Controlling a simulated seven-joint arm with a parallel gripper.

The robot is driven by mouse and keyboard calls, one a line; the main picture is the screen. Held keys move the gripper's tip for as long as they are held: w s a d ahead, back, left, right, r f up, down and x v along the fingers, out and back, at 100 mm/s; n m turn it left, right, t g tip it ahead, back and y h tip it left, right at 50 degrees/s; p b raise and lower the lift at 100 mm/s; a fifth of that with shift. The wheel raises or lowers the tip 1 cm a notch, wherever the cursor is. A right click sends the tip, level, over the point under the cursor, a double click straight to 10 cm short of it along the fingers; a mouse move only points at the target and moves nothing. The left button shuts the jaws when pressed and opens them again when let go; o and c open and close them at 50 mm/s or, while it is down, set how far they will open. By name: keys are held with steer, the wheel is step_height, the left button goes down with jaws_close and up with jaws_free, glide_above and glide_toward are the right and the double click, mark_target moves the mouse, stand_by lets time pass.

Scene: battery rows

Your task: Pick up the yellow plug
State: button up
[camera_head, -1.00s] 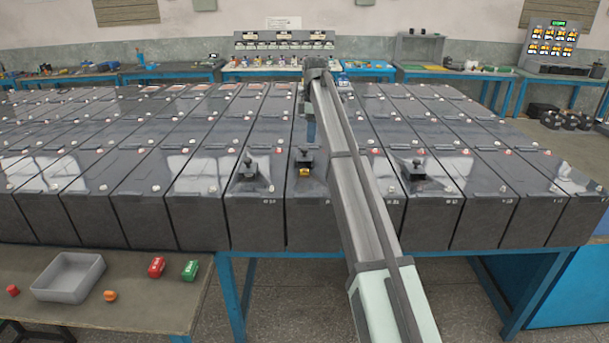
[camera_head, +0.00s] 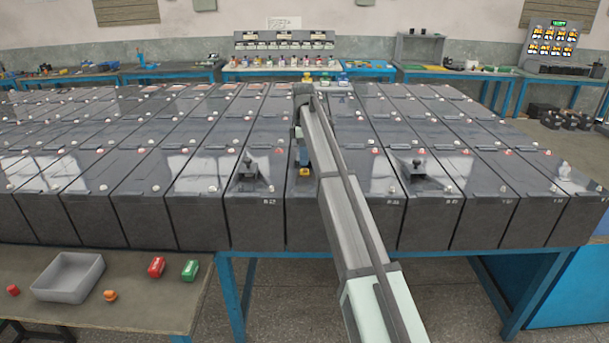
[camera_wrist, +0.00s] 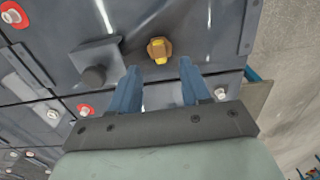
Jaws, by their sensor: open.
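The yellow plug (camera_head: 304,172) sits on top of a dark battery near its front edge. It also shows in the wrist view (camera_wrist: 159,50), just beyond the fingertips and between their lines. My gripper (camera_wrist: 160,65) has two blue fingers, spread apart with nothing between them. In the head view my gripper (camera_head: 303,162) is low over the same battery, close above or behind the plug. The exact gap between fingertips and plug cannot be told.
A dark block with a round knob (camera_wrist: 97,60) stands beside the plug in the wrist view. Similar black pieces stand on neighbouring batteries (camera_head: 248,172) (camera_head: 416,169). A side table at front left holds a grey tray (camera_head: 45,284), a red item (camera_head: 156,267) and a green item (camera_head: 190,270).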

mark_target(303, 170)
steer(key=shift+a+f, duration=0.15)
steer(key=shift+f, duration=2.35)
jaws_close()
